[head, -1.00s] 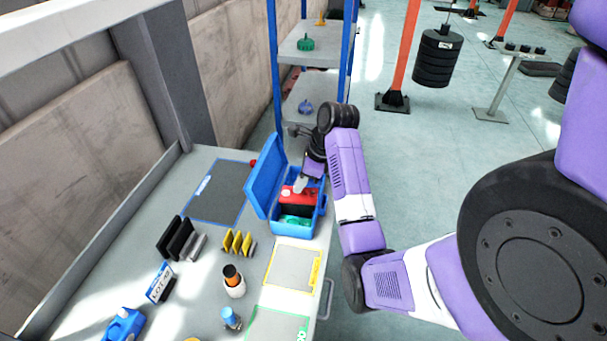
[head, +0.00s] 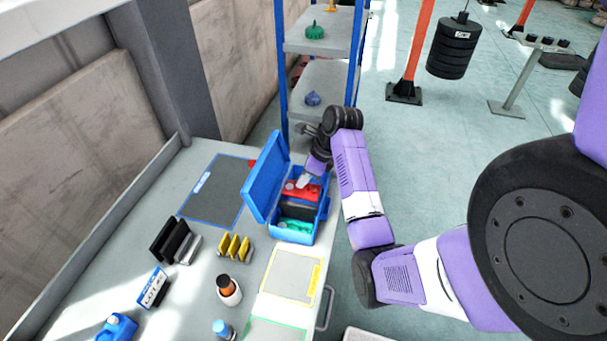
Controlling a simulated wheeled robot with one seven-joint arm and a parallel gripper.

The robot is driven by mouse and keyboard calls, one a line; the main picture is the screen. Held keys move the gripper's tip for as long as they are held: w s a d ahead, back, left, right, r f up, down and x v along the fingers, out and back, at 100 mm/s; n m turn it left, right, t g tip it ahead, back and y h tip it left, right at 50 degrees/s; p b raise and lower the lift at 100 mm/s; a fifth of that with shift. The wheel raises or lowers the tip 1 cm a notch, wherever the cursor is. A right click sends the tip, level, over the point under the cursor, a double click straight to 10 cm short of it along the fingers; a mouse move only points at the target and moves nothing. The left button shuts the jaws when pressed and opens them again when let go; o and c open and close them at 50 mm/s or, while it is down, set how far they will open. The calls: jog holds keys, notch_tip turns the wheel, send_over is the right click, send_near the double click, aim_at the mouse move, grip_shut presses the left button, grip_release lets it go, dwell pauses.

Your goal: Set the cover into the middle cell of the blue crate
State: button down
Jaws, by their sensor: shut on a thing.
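The blue crate (head: 290,236) stands on the bench with its lid (head: 266,172) swung up on the left side. A green part (head: 295,226) lies in the near cell. My gripper hides some of the red part, and I cannot tell whether it touches the cell floor.
A dark mat (head: 214,192) lies left of the crate. A blue-post shelf (head: 320,85) stands behind the crate.

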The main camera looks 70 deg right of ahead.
aim_at(303, 190)
dwell(0.6)
jog(key=shift+f, duration=0.2)
jog(key=shift+f+b, duration=0.35)
jog(key=shift+f, duration=1.55)
jog(key=shift+f, duration=0.1)
jog(key=shift+f+b, duration=0.5)
jog(key=shift+f, duration=0.75)
jog(key=shift+f, duration=0.4)
jog(key=c, duration=1.5)
grip_release()
jog(key=o, duration=0.4)
